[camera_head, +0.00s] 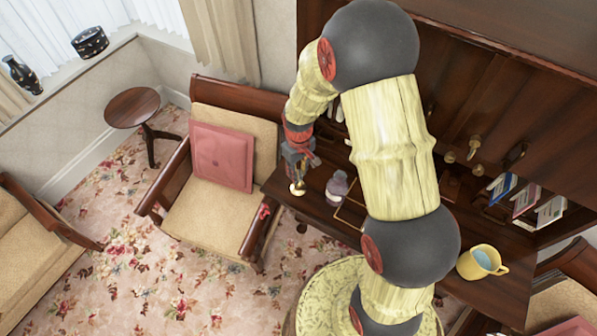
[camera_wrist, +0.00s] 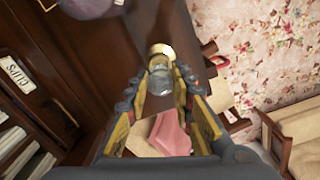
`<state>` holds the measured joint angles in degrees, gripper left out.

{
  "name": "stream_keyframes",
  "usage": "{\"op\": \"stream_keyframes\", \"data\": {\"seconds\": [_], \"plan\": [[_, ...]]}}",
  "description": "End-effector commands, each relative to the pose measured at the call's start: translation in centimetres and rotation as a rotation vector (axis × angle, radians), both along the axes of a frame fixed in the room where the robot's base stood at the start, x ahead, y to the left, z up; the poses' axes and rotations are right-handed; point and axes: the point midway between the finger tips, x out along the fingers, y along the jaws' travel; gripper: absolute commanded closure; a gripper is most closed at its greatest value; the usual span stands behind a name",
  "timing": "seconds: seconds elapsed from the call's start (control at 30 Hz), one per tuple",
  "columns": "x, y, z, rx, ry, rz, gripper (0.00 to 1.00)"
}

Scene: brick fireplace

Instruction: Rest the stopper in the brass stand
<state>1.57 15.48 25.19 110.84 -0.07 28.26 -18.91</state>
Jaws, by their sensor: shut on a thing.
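My gripper (camera_wrist: 161,84) is shut on the stopper (camera_wrist: 160,78), a small clear, glassy piece held between the fingertips in the wrist view. The brass stand (camera_wrist: 161,49) shows as a bright gold and pale round shape just beyond the stopper. In the head view the brass stand (camera_head: 297,188) is at the left end of the dark desk, just below my gripper (camera_head: 302,165). The stopper cannot be made out there. Whether the stopper touches the stand cannot be told.
A purplish bottle (camera_head: 338,186) stands on the desk (camera_head: 315,207), right of the stand. A yellow mug (camera_head: 477,263) is farther right. An armchair with a pink cushion (camera_head: 221,156) is close to the desk's left end. Shelves with papers (camera_head: 525,199) rise behind.

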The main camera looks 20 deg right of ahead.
Motion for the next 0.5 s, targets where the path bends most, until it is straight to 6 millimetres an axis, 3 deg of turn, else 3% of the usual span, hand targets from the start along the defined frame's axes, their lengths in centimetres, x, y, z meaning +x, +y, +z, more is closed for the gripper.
{"op": "stream_keyframes", "data": {"seconds": [0.5], "plan": [[0.01, -0.01, -1.0, 0.0, 0.0, 0.0, 0.94]]}}
